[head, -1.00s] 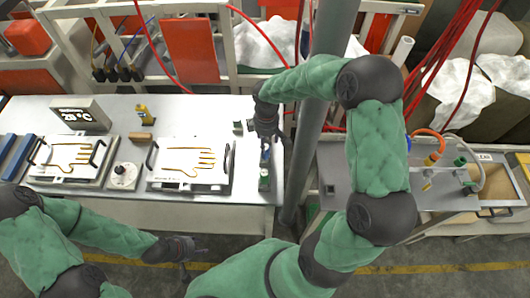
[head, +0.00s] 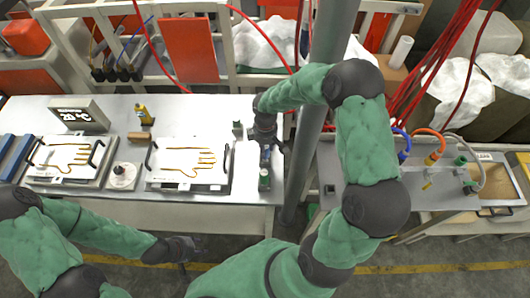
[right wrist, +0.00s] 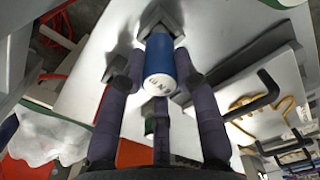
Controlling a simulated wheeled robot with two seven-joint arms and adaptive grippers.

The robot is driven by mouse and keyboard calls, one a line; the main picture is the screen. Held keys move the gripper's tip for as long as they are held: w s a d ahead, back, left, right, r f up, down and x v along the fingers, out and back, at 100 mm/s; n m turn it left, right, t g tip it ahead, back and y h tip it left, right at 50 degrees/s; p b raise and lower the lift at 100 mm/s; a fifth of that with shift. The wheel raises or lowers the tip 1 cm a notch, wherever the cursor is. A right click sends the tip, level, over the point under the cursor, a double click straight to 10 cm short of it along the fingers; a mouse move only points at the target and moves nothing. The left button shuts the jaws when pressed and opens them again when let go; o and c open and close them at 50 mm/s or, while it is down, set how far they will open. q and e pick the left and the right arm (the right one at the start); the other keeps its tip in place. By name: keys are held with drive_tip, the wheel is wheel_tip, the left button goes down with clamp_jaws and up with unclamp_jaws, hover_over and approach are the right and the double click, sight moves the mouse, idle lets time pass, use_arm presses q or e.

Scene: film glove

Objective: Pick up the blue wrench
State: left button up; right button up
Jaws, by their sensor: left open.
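The blue wrench (right wrist: 160,62) shows in the right wrist view as a blue cylinder with a white, lettered near end. In the head view only a small blue part (head: 265,154) shows beneath my right gripper (head: 265,148), at the right end of the white table. In the right wrist view the fingers of my right gripper (right wrist: 160,75) stand on both sides of the cylinder, and they look spread, with narrow gaps. The wrench's far end is hidden. My left gripper (head: 190,252) is open and empty, in front of the table's front edge.
Two white trays with glove outlines, one on the left (head: 70,165) and one in the middle (head: 188,165), lie on the white table (head: 200,112). A small green-topped block (head: 264,180) stands near the right gripper. A grey post (head: 318,130) rises just right of the table.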

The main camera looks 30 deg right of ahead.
drive_tip(key=shift+r, duration=0.15)
clamp_jaws()
drive_tip(key=shift+r, duration=0.65)
drive_tip(key=s+a+r, duration=0.2)
drive_tip(key=a+r, duration=0.3)
drive_tip(key=a, duration=0.1)
drive_tip(key=s+a+r, duration=0.3)
drive_tip(key=a+r, duration=0.3)
drive_tip(key=a, duration=0.1)
drive_tip(key=shift+s+r+p, duration=0.2)
drive_tip(key=shift+s+p, duration=0.1)
drive_tip(key=shift+p, duration=0.05)
drive_tip(key=shift+o, duration=1.4)
unclamp_jaws()
clamp_jaws()
